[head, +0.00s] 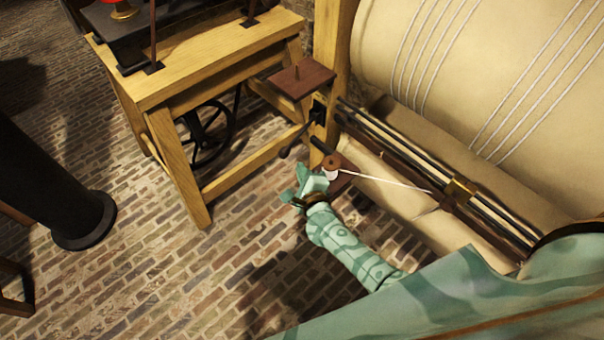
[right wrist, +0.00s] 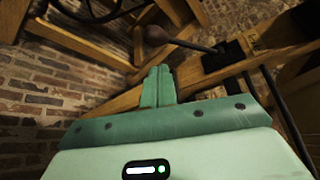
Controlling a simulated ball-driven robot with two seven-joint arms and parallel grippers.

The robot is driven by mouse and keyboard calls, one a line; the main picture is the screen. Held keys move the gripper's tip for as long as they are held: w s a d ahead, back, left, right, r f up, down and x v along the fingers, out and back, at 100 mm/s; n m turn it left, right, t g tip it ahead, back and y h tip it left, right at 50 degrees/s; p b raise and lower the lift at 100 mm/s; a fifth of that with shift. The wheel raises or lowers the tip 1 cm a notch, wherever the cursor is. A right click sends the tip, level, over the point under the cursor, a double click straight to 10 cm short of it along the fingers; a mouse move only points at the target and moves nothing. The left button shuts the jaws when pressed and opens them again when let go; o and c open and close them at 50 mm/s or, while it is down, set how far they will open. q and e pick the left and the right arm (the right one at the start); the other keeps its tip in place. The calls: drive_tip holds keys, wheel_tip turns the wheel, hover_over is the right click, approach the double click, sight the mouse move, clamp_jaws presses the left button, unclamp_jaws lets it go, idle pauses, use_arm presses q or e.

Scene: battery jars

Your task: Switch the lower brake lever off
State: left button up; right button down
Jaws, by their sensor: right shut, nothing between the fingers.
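A dark lever with a rounded knob (head: 284,153) slants down and left from a black mount (head: 318,110) on the wooden post. It also shows in the right wrist view, with its brown knob (right wrist: 156,34) at the upper middle and its black mount (right wrist: 234,52) to the right. My right gripper (head: 303,180) is just below the knob in the head view, apart from it. Its green fingers (right wrist: 158,86) are shut together with nothing between them, and their tips point toward the lever. My left gripper is not in view.
A small spool (head: 332,163) with white thread sits beside my right gripper. The large cream roller (head: 450,70) and dark rails fill the right. A wooden bench (head: 200,60) stands at the upper left, with a black wheel (head: 208,135) under it. Brick floor (head: 130,270) is open at lower left.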

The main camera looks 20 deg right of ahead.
sight(298, 136)
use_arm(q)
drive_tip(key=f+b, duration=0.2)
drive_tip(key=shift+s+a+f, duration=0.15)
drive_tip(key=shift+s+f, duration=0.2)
use_arm(e)
drive_tip(key=x, duration=0.6)
drive_tip(key=shift+w, duration=0.3)
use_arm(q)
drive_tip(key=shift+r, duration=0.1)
